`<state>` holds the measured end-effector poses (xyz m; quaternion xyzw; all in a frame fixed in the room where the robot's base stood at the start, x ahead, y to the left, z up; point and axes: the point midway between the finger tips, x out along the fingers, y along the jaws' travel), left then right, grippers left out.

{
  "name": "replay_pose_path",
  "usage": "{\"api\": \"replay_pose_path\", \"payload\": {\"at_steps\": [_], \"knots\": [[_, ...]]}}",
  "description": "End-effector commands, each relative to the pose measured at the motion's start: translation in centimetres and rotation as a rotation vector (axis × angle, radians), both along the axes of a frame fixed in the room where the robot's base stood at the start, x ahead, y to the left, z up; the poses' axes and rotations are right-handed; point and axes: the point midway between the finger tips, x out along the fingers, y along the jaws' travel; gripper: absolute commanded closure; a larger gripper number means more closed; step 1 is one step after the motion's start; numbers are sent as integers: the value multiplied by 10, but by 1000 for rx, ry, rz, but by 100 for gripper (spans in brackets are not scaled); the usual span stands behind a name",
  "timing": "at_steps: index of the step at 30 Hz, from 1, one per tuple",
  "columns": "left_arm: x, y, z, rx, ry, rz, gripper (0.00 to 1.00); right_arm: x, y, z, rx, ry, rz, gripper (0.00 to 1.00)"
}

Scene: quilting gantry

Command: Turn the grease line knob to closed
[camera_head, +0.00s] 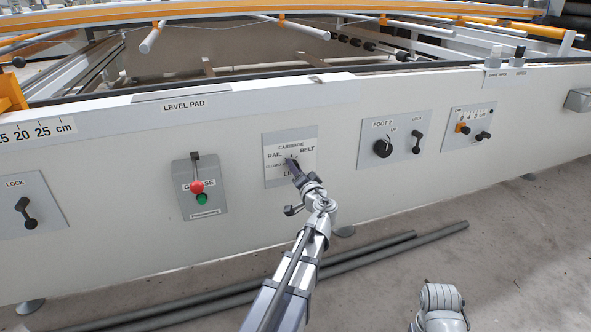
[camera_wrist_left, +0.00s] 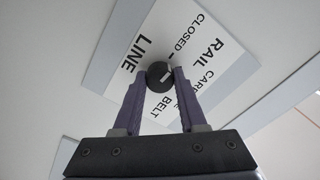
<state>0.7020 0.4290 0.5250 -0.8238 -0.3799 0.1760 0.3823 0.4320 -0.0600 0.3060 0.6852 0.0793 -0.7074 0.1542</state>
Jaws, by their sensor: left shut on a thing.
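The knob panel (camera_head: 271,182) is a grey plate on the white gantry front with the words CARRIAGE, RAIL, BELT, CLOSED and LINE. My left gripper (camera_head: 295,170) reaches it from below and hides most of the knob in the head view. In the left wrist view the round black knob (camera_wrist_left: 157,74) sits between the fingertips of my left gripper (camera_wrist_left: 162,84), which is shut on it. My right gripper is out of view.
A grey box (camera_head: 199,188) with red and green buttons is left of the panel. The FOOT 2 knob plate (camera_head: 395,140) is to its right, and a LOCK lever plate (camera_head: 30,205) is far left. Grey pipes (camera_head: 400,247) lie on the floor below.

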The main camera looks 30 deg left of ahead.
Motion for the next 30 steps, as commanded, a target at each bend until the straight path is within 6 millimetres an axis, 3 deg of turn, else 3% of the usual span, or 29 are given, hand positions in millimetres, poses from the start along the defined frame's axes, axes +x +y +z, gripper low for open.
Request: {"api": "replay_pose_path", "payload": {"at_steps": [23, 24, 30], "knots": [[-1, 0, -1, -67, -76, 1, 100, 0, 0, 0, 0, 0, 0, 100], [-1, 0, -1, -67, -76, 1, 58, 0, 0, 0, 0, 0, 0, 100], [-1, 0, 0, -65, -76, 1, 35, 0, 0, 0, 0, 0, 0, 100]]}}
